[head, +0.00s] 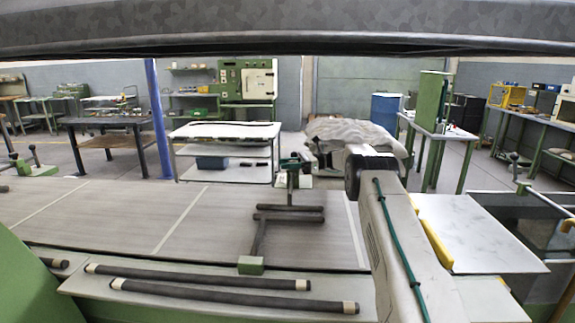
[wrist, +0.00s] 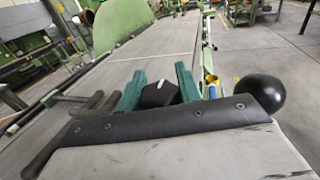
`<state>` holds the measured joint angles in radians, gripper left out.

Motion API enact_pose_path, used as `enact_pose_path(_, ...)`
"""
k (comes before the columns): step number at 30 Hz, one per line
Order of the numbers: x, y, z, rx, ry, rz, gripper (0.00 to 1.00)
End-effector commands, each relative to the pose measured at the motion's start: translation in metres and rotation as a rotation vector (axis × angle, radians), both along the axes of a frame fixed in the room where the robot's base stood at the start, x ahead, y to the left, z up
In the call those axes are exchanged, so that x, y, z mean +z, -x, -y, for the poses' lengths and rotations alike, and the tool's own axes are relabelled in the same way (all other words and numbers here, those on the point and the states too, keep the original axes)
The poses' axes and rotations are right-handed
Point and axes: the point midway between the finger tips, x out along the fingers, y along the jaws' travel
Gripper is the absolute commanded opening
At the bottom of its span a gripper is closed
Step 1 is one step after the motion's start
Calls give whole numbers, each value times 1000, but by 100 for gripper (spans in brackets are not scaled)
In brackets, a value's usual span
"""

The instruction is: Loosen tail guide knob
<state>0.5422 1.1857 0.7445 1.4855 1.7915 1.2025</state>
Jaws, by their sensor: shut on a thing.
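In the wrist view, my gripper (wrist: 160,82) has two green fingers, one on each side of a black knob (wrist: 158,97) with a white mark. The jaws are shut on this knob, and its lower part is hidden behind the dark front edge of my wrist. In the head view my arm (head: 398,235) reaches forward at the right of the conveyor; I cannot make out the fingers or the knob there. A guide with dark bars and a green block (head: 250,265) stands on the belt; dark bars (wrist: 75,115) also show left of my gripper in the wrist view.
The grey belt (head: 110,215) runs across the head view. Two dark rods (head: 235,297) lie along its near ledge. A black ball handle (wrist: 264,93) is close to the right of my gripper. A white-topped table (head: 225,130) and a blue post (head: 157,115) stand beyond the belt.

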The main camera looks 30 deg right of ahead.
Motion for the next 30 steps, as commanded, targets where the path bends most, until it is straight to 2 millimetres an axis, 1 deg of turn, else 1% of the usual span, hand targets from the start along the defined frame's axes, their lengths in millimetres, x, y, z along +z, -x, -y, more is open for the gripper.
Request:
enact_pose_path(6, 0, 1, 0, 37, 0, 0, 12)
enact_pose_path(18, 0, 1, 0, 43, -1, 0, 12)
enact_pose_path(19, 0, 1, 0, 42, -1, 0, 37)
enact_pose_path(20, 0, 1, 0, 42, -1, 0, 44)
enact_pose_path(28, 0, 1, 0, 41, -1, 0, 44)
enact_pose_path(30, 0, 1, 3, 41, -1, 1, 44)
